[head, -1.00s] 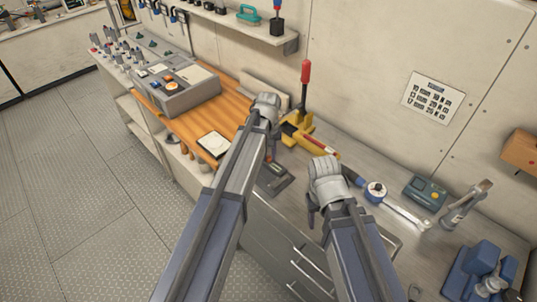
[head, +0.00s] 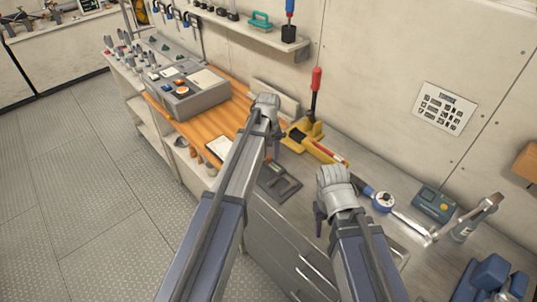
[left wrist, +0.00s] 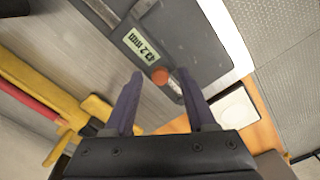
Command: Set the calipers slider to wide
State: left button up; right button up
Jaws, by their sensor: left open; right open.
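The calipers (head: 281,183) are a dark grey device lying flat on the metal bench, partly hidden by my left arm in the head view. In the left wrist view the calipers' dark body (left wrist: 190,35) carries a pale green display (left wrist: 141,44), seeming to read 42.2 mm, and a round orange knob (left wrist: 160,76). My left gripper (left wrist: 160,84) is open above them, its two purple fingers on either side of the knob in the picture; I see no contact. My right gripper (head: 318,218) is open and empty above the bench, right of the calipers.
A blue-and-silver tool (head: 384,200) and a teal meter (head: 434,203) lie to the right. A control box (head: 188,95) stands on the wooden surface at left, near a white pad (head: 218,148).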

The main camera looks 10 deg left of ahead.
pick_arm(q)
notch_tip(320, 180, up, 8)
jog(key=p, duration=0.8)
jog(key=shift+f, duration=0.15)
pick_arm(e)
notch_tip(320, 180, up, 8)
jog(key=shift+f, duration=0.1)
pick_arm(q)
jog(key=s+d+f+m+b, duration=0.1)
jog(key=s+d+m, duration=0.1)
jog(key=s, duration=0.6)
jog(key=s+d+f+m+b, duration=0.2)
jog(key=s+d, duration=0.3)
jog(key=s, duration=0.3)
jog(key=s+d+f+m+y+b, duration=0.1)
jog(key=s+d+m, duration=0.3)
jog(key=s, duration=0.5)
jog(key=shift+f+b, duration=0.2)
jog(key=shift+b, duration=0.2)
pick_arm(e)
notch_tip(320, 180, down, 5)
jog(key=shift+r, duration=0.2)
pick_arm(q)
jog(key=shift+s+d, duration=0.1)
